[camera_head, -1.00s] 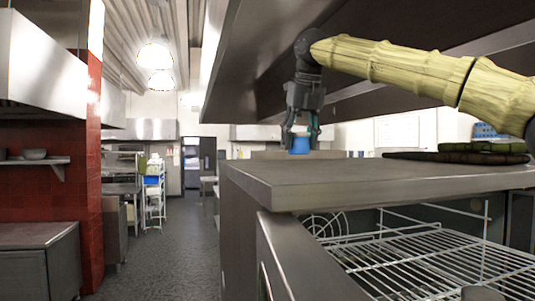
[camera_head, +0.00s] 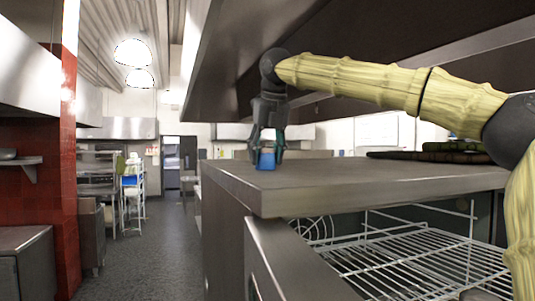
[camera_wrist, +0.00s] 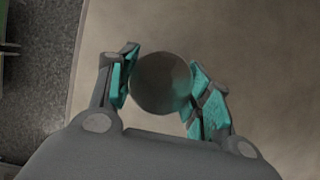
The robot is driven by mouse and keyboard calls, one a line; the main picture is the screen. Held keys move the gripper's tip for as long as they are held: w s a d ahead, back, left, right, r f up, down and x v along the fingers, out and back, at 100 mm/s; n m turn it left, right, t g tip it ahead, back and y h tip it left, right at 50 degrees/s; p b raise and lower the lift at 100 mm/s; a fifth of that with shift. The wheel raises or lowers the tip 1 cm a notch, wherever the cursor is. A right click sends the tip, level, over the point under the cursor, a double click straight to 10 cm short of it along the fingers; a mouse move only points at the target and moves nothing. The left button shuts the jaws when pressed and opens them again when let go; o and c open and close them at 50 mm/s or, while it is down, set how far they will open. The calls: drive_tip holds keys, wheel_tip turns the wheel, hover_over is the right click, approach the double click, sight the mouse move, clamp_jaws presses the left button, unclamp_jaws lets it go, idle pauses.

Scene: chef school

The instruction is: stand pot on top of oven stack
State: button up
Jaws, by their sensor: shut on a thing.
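The pot (camera_head: 266,161) is a small blue piece in the head view, upright between the fingertips of my gripper (camera_head: 266,150). In the wrist view the pot (camera_wrist: 160,82) shows from above as a dark round top, with the teal finger pads on both sides of it. My gripper is shut on it. The oven stack (camera_head: 360,182) has a flat grey metal top. The pot is over this top, near its left edge, at or just above the surface; whether it touches cannot be told for sure.
Dark green and brown flat items (camera_head: 440,154) lie on the right of the oven top. A metal hood (camera_head: 420,50) hangs above my arm. Below the top, the oven is open with wire racks (camera_head: 420,262). The middle of the top is clear.

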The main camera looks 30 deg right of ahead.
drive_tip(key=shift+s+a, duration=0.1)
drive_tip(key=o, duration=1.1)
drive_tip(key=shift+f, duration=0.1)
drive_tip(key=b+v, duration=0.3)
drive_tip(key=v, duration=0.9)
drive_tip(key=shift+b, duration=0.35)
